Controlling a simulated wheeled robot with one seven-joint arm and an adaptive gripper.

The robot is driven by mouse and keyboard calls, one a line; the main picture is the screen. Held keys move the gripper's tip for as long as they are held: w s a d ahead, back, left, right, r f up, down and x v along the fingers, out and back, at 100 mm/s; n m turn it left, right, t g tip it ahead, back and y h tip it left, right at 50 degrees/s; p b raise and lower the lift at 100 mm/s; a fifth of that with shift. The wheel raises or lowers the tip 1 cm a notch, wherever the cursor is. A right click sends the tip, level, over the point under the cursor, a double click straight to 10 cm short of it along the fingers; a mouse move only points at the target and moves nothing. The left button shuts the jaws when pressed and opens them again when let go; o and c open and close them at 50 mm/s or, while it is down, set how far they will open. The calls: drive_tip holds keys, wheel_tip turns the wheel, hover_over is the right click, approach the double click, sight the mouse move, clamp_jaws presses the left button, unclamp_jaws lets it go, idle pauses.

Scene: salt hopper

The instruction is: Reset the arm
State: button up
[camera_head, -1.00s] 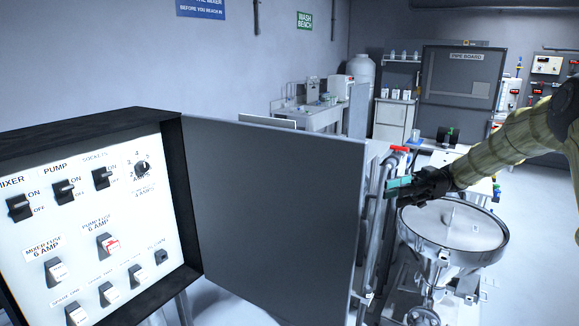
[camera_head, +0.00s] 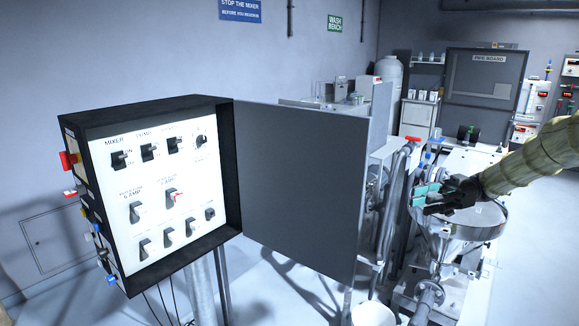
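My arm (camera_head: 530,157) reaches in from the right edge, wrapped in a pale yellow-green sleeve. My gripper (camera_head: 424,194) is at its end, dark with teal finger pads. It is held above the round metal hopper (camera_head: 480,222), over its left rim in the picture. The teal pads look apart, with a gap between them, and I see nothing held in them. The gripper is to the right of the open grey panel door (camera_head: 300,185) and apart from it.
A control box (camera_head: 165,170) with switches and fuses stands at left, its door swung open to the right. Pipes with a red handle (camera_head: 412,139) rise beside the hopper. A white bucket (camera_head: 372,314) is on the floor. Clear floor shows at far right.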

drive_tip(key=w+a+f+m+t+y+b, duration=0.2)
drive_tip(key=a+f+m+t, duration=0.6)
drive_tip(key=a+f+t, duration=0.65)
drive_tip(key=s+a+f+m+t+h+b, duration=0.15)
drive_tip(key=f+m+h, duration=0.3)
drive_tip(key=f, duration=0.85)
drive_tip(key=s+f+m+t+h, duration=0.1)
drive_tip(key=s+f+m+h, duration=0.3)
drive_tip(key=f, duration=0.8)
drive_tip(key=s+d+f+m+g+h+b, duration=0.1)
drive_tip(key=s+f+m+g+h, duration=0.4)
drive_tip(key=s+f, duration=1.15)
drive_tip(key=s+d+f+g+h, duration=0.1)
drive_tip(key=s+f+g, duration=0.1)
drive_tip(key=s, duration=0.7)
drive_tip(key=s+d+f+g+h+b, duration=0.1)
drive_tip(key=s+f+g+h, duration=0.1)
drive_tip(key=s, duration=0.7)
drive_tip(key=s+d+f+g+h, duration=0.2)
drive_tip(key=s, duration=0.7)
drive_tip(key=shift+s+f+m+b, duration=0.35)
drive_tip(key=shift+s+b, duration=0.05)
